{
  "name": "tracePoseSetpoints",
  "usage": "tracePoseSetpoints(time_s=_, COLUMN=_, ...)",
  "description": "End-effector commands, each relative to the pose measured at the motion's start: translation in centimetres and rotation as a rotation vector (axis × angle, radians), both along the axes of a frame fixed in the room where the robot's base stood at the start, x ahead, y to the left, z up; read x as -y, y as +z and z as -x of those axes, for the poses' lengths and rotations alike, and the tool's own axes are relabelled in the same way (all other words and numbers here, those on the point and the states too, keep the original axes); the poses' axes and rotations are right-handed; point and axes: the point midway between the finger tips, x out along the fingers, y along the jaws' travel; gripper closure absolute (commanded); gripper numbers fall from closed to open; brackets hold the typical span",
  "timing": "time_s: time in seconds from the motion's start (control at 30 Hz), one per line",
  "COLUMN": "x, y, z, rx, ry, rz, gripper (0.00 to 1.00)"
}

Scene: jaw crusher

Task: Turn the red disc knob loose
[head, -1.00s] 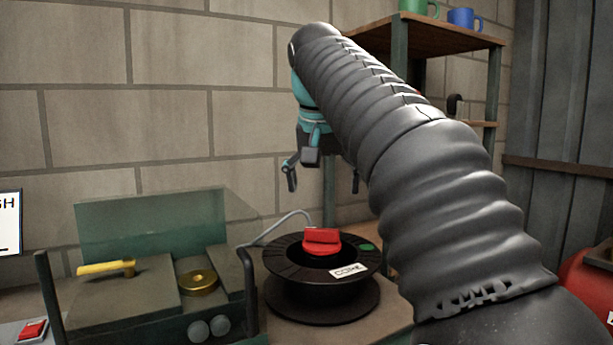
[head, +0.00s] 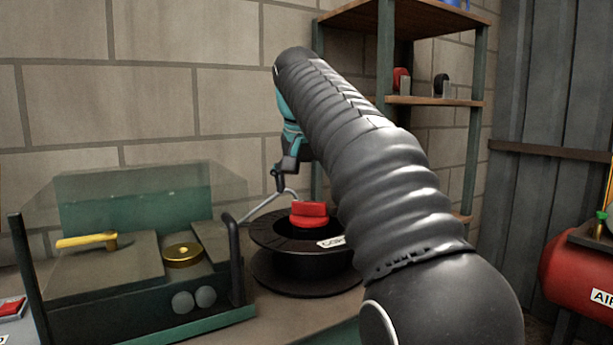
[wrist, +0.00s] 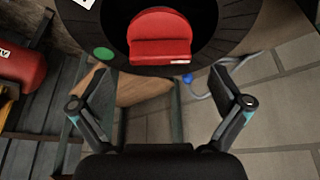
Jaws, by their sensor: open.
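The red disc knob (head: 309,214) has a raised bar across its top. It sits at the middle of a black spool (head: 275,239) with a white label, partly hidden by my arm. In the wrist view the knob (wrist: 160,36) shows at the top, inside the dark hole of the spool (wrist: 235,20). My gripper (head: 283,183) is above and slightly left of the knob in the head view, apart from it. In the wrist view my gripper (wrist: 159,70) has its fingers spread wide and nothing between them.
A glass-fronted box (head: 130,260) with a yellow handle (head: 87,241) and a brass disc (head: 183,254) stands left of the spool. A wooden shelf (head: 395,18) stands behind. A red tank (head: 575,278) is at right. A grey cable (head: 265,205) runs behind the spool.

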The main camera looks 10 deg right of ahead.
Motion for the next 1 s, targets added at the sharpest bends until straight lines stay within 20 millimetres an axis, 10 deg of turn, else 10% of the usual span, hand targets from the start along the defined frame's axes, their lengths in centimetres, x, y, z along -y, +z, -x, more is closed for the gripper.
tracePoseSetpoints(time_s=0.67, x=0.6, y=-3.8, z=-1.4, rx=0.000, ry=0.001, rz=0.000, gripper=0.00)
tracePoseSetpoints(time_s=0.93, x=0.6, y=-3.8, z=-1.4, rx=0.000, ry=0.001, rz=0.000, gripper=0.60)
tracePoseSetpoints(time_s=1.0, x=0.6, y=-3.8, z=-1.4, rx=0.000, ry=0.001, rz=0.000, gripper=0.60)
